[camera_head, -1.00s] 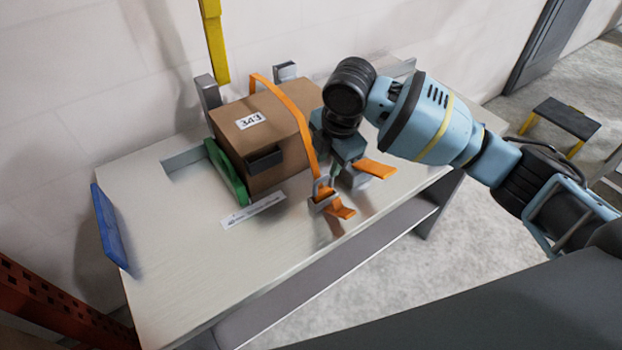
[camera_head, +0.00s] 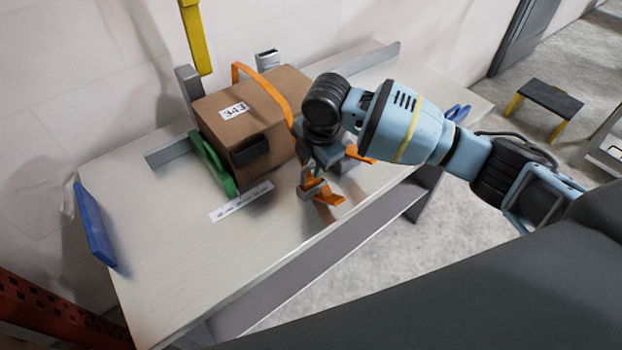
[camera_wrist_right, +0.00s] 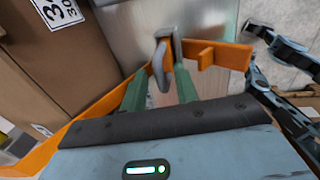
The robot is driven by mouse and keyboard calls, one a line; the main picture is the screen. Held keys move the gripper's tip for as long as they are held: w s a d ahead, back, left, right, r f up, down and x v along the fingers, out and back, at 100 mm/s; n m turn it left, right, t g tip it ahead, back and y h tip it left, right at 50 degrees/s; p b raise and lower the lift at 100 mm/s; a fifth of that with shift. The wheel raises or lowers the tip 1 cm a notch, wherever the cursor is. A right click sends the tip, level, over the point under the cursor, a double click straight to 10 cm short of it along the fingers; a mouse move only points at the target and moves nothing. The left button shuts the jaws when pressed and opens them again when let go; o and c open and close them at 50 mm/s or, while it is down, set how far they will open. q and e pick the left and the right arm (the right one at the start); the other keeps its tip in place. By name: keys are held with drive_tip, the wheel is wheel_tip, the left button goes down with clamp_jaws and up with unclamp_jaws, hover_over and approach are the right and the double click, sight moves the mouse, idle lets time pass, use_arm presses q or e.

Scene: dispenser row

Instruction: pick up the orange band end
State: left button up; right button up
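A cardboard box (camera_head: 222,120) labelled 343 stands on the table with an orange band (camera_head: 268,85) over it. The band runs down to a metal buckle (camera_head: 311,189) on the table's front part. An orange band end (camera_head: 330,198) sticks out beside the buckle; more orange shows beyond my right gripper (camera_head: 326,172). In the right wrist view the band end (camera_wrist_right: 228,56) extends right of the buckle (camera_wrist_right: 164,62) and carries a small tab. My right gripper's two green fingers (camera_wrist_right: 160,85) are apart, with the buckle just beyond and between them. My left gripper is not in view.
The table (camera_head: 170,250) is clear at left front. A green bracket (camera_head: 213,165) and a paper strip (camera_head: 240,202) lie by the box. A blue panel (camera_head: 94,224) stands at the left edge. A grey post (camera_head: 190,90) rises behind the box.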

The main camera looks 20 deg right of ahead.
drive_tip(key=shift+w+f, duration=0.15)
drive_tip(key=shift+f, duration=0.55)
drive_tip(key=shift+c, duration=0.2)
clamp_jaws()
